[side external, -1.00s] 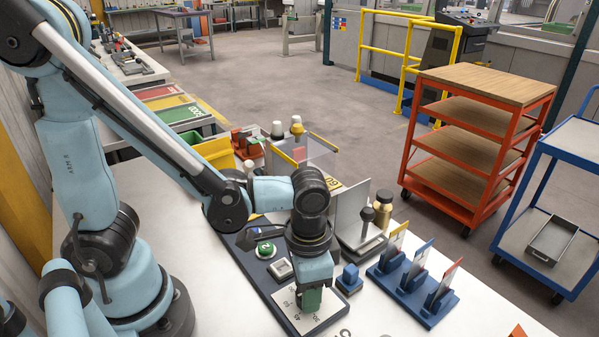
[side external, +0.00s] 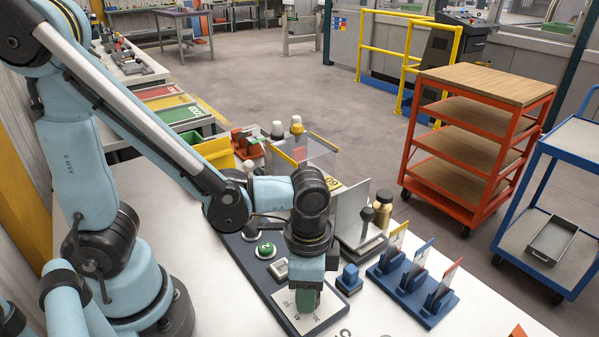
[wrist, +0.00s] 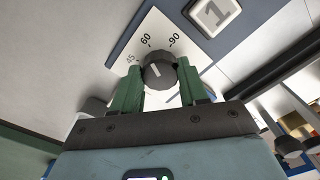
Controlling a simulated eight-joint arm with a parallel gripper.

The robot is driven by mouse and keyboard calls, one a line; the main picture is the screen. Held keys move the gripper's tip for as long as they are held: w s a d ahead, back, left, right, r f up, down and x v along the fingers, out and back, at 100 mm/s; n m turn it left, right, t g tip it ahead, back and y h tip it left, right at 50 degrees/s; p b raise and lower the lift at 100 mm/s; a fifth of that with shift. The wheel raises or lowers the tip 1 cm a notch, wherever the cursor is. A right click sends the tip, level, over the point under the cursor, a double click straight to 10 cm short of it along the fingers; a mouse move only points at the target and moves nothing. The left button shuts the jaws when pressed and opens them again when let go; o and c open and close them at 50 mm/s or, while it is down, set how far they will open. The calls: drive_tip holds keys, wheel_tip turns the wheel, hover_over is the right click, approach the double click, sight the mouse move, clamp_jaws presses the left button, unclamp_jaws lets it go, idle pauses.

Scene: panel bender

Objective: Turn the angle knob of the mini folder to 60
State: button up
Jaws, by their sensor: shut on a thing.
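The angle knob (wrist: 159,73) is round and black with a white pointer line. It sits on a white dial plate (wrist: 172,28) marked 45, 60 and 90. In the wrist view the line tilts up and left, roughly toward the 45 to 60 side; its exact reading is hard to tell. My gripper (wrist: 157,76) has its green fingers shut on the knob, one on each side. In the side external view my gripper (side external: 307,298) points down over the dial plate (side external: 325,318), and its fingers hide the knob.
On the mini folder's dark blue base are a green round button (side external: 265,250) and a light square button (side external: 279,268). A small blue block (side external: 349,279) stands close to my gripper's right. A blue rack (side external: 412,288) with several upright cards is further right.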

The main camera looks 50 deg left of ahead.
drive_tip(key=o, duration=1.1)
drive_tip(key=shift+c, duration=0.2)
wheel_tip(320, 180, up, 12)
idle(0.3)
